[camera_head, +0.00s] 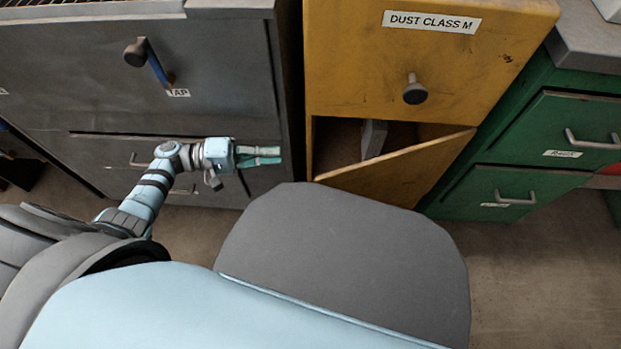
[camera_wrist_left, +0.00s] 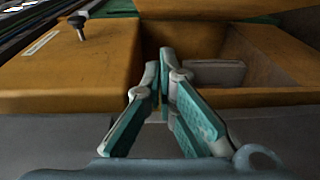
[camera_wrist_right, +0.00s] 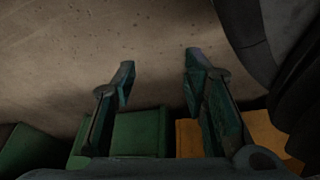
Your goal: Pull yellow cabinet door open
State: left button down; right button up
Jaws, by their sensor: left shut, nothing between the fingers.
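The yellow cabinet (camera_head: 345,65) stands ahead, with a round knob (camera_head: 414,92) on its upper front. Its lower yellow door (camera_head: 395,172) is swung partly open, its free edge out to the left. The dark inside shows above it, with a grey object (camera_head: 373,138) within. My left gripper (camera_head: 279,155) is left of the opening, before the grey cabinet, with nothing in its fingers. In the left wrist view its fingertips (camera_wrist_left: 164,62) are together, facing the open compartment. My right gripper (camera_wrist_right: 160,70) is open and empty in the right wrist view, over the floor.
A grey cabinet (camera_head: 215,75) with a dark knob and handles stands close on the left. A green drawer cabinet (camera_head: 570,115) with metal handles stands on the right. Bare concrete floor (camera_head: 535,265) is free at the front right.

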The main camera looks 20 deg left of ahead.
pick_arm(q)
jog(key=d+r+p, duration=0.1)
jog(key=d, duration=1)
jog(key=shift+w+d+r+h, duration=0.25)
jog(key=shift+w+r+h, duration=0.05)
jog(key=shift+r, duration=0.1)
pick_arm(e)
jog(key=shift+s, duration=0.2)
